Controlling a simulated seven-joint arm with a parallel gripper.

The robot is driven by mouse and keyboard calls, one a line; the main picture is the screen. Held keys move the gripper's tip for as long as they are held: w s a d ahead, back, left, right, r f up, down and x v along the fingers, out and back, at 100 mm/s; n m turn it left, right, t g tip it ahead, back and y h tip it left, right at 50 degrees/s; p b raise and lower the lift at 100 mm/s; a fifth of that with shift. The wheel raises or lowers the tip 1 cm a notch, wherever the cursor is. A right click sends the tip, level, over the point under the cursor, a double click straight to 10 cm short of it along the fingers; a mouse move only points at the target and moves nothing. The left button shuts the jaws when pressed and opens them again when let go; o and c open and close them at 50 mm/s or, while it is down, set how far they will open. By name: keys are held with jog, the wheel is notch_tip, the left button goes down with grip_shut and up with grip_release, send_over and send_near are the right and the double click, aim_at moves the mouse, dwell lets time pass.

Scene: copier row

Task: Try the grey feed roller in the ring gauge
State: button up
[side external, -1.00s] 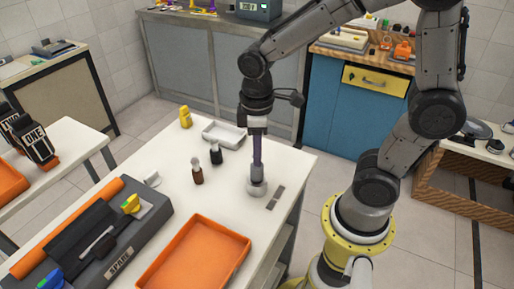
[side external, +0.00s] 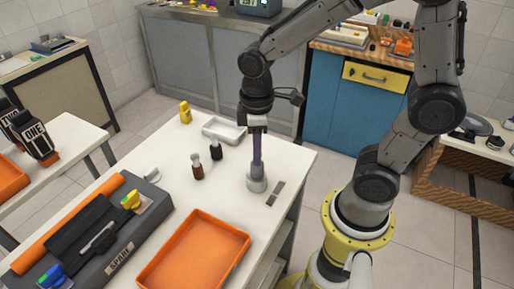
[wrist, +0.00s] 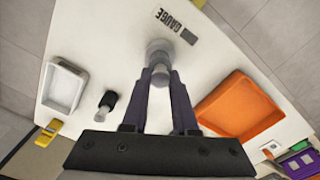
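My gripper (wrist: 160,80) points down with its long dark fingers closed on the grey feed roller (wrist: 160,73), a small grey cylinder between the fingertips. In the side view my gripper (side external: 257,165) is directly above the grey ring gauge (side external: 257,184), which stands on the white table. The wrist view shows the ring gauge (wrist: 158,47) just beyond the roller, beside a dark "GAUGE" label (wrist: 175,25). The roller's lower end meets or overlaps the gauge; I cannot tell how deep it sits, as the fingers and roller hide the opening.
A black-bodied piece (side external: 216,151) and a brown one (side external: 197,168) stand left of the gauge. A white tray (side external: 211,136) and yellow object (side external: 185,114) are behind. An orange tray (side external: 244,243) and a dark unit marked "SPARE" (side external: 118,256) occupy the front.

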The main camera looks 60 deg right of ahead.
jog(key=o, duration=0.4)
notch_tip(320, 180, up, 13)
jog(key=s+d+f+m+t, duration=0.2)
jog(key=s+m+t, duration=0.3)
jog(key=s, duration=0.4)
jog(key=shift+s+f+m+t, duration=0.2)
jog(key=shift+s+m+t, duration=0.1)
jog(key=shift+m, duration=0.2)
